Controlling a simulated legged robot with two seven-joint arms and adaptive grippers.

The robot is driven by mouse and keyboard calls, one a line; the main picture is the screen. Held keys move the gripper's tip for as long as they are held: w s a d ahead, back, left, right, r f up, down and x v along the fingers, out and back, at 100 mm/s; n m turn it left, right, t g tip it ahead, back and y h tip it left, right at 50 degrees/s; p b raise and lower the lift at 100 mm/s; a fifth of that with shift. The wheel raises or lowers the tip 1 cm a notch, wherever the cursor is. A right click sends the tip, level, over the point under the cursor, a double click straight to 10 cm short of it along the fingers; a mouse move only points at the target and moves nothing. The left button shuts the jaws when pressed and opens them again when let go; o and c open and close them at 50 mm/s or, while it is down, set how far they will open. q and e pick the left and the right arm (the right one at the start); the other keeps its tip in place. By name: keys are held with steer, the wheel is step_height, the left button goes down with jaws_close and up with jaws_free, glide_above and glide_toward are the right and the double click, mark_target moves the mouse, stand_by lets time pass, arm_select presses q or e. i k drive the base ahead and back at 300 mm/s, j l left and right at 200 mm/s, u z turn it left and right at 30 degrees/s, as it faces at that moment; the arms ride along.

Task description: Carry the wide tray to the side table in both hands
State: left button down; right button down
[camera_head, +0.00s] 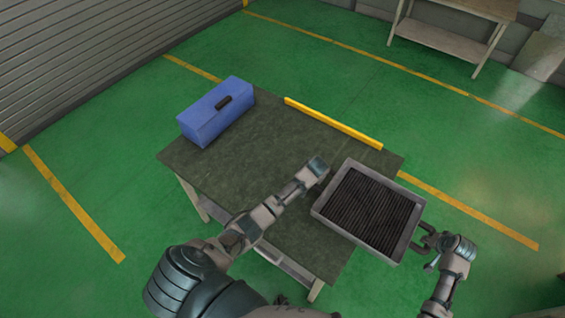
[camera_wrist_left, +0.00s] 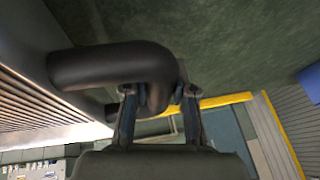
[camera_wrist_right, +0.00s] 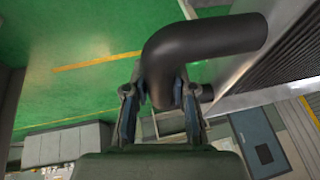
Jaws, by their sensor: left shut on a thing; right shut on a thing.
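The wide tray (camera_head: 327,213) is a grey rectangular frame with dark ribbed slats inside. It is at the right end of the dark-topped table (camera_head: 240,180), partly past its right edge in the head view. I cannot tell whether it touches the tabletop. My left gripper (camera_head: 322,172) is at the tray's left side; in the left wrist view its fingers (camera_wrist_left: 160,98) are shut on a black curved handle (camera_wrist_left: 105,66). My right gripper (camera_head: 432,240) is at the tray's right side; in the right wrist view its fingers (camera_wrist_right: 162,95) are shut on the other black handle (camera_wrist_right: 215,38).
A blue toolbox (camera_head: 215,112) stands at the table's far left corner. A yellow strip (camera_head: 335,124) runs along the far edge. Another table (camera_head: 440,36) stands at the back right. Green floor (camera_head: 340,68) with yellow lines is clear between them. A grey shutter (camera_head: 80,60) is at left.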

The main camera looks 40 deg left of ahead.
mark_target(301, 165)
steer(key=i+j, duration=0.1)
steer(key=j, duration=1.1)
steer(key=i+j, duration=0.15)
steer(key=j, duration=0.45)
